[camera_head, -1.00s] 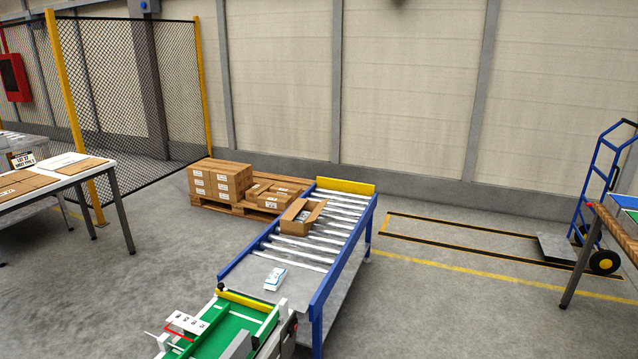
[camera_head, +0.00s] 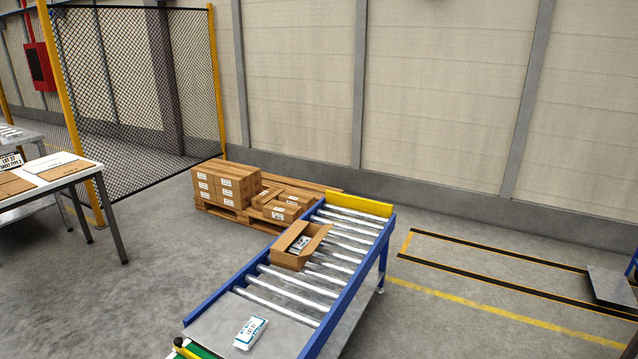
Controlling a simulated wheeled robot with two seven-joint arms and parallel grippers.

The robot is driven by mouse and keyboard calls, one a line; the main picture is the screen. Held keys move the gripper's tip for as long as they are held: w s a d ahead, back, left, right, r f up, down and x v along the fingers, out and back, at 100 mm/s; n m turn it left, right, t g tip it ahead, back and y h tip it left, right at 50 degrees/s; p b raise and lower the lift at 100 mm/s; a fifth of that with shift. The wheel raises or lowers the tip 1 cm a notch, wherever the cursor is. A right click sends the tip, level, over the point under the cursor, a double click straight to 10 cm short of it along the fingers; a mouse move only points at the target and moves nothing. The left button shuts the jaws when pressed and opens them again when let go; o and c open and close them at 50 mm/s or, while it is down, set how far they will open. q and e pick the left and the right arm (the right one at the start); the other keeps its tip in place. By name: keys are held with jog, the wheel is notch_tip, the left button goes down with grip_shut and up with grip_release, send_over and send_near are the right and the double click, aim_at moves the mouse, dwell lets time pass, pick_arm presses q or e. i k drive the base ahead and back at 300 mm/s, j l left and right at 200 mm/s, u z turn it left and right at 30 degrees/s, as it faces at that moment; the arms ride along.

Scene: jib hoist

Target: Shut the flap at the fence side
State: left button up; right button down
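An open cardboard box (camera_head: 290,258) stands on the roller conveyor (camera_head: 340,290), near its left rail. Its flaps are up or spread outward, and a white packet (camera_head: 300,244) shows inside. The flap toward the fence, on the box's left side, looks raised, though its exact angle is too small to tell. The mesh fence (camera_head: 120,90) with yellow posts stands at the back left. Neither of my grippers is in view.
A white and blue packet (camera_head: 250,333) lies on the conveyor's grey plate. A pallet (camera_head: 240,213) with stacked cartons (camera_head: 225,185) stands behind the conveyor. A table (camera_head: 60,172) with flat cardboard is at left. The floor between table and conveyor is clear.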

aim_at(314, 242)
jog(key=i+l, duration=0.25)
jog(key=i+l+u, duration=0.15)
jog(key=u, duration=0.25)
jog(key=i+l+u, duration=0.1)
jog(key=u, duration=0.25)
jog(key=i+l+u, duration=0.25)
jog(key=l, duration=0.3)
jog(key=l+u, duration=0.25)
jog(key=l, duration=0.35)
jog(key=i+l, duration=0.1)
jog(key=l, duration=0.95)
jog(key=i+l+u, duration=0.15)
jog(key=l, duration=0.9)
jog(key=k, duration=0.05)
